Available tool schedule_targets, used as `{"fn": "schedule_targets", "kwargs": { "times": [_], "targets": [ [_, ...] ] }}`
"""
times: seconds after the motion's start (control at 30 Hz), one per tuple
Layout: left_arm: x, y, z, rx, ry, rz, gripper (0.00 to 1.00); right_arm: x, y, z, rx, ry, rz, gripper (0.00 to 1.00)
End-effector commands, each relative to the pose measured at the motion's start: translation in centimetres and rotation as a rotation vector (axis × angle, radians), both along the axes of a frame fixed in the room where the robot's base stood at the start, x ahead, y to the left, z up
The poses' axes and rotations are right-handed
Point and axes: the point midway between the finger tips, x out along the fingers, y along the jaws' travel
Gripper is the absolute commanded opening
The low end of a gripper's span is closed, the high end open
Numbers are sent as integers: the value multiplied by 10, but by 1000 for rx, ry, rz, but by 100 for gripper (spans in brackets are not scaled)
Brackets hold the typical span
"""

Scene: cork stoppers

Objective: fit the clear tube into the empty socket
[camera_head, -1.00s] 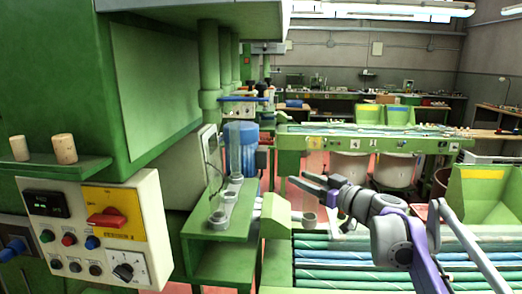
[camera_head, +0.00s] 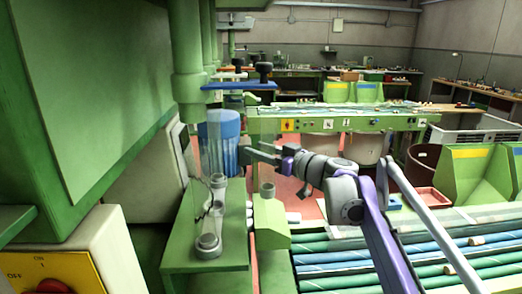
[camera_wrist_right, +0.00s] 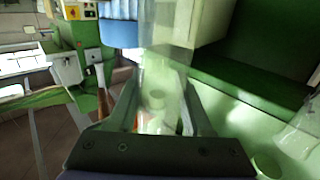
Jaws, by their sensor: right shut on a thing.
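My right gripper (camera_head: 254,156) is shut on a clear tube (camera_head: 267,176). A grey ring shows at the tube's lower end. In the right wrist view the tube (camera_wrist_right: 160,75) stands between the two fingers (camera_wrist_right: 158,110). Left of the gripper, grey ring sockets stand in a row on a green shelf (camera_head: 180,250). The front socket (camera_head: 208,247) looks empty. Another clear tube (camera_head: 211,155) stands upright at the rear socket (camera_head: 217,181). The held tube is apart from the sockets, to their right. My left gripper is out of view.
A green machine (camera_head: 75,110) fills the left, with a yellow switch panel (camera_head: 55,275) below. A green block (camera_head: 271,225) sits beneath the held tube. A conveyor of green and blue rollers (camera_head: 360,262) lies at right. A blue drum (camera_head: 228,150) is behind the shelf.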

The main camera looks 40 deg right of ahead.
Motion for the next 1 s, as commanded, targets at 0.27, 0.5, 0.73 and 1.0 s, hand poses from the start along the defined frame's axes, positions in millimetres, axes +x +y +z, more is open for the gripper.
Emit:
{"fn": "schedule_targets", "kwargs": {
  "times": [0.27,0.5,0.73,1.0],
  "targets": [
    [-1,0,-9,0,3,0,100,12,21,-1,2,0,3,0],
    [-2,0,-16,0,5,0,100,22,37,-1,1,0,2,0],
    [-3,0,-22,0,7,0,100,32,53,-1,2,0,3,0],
    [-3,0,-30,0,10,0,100,43,71,-1,1,0,2,0]
  ]
}}
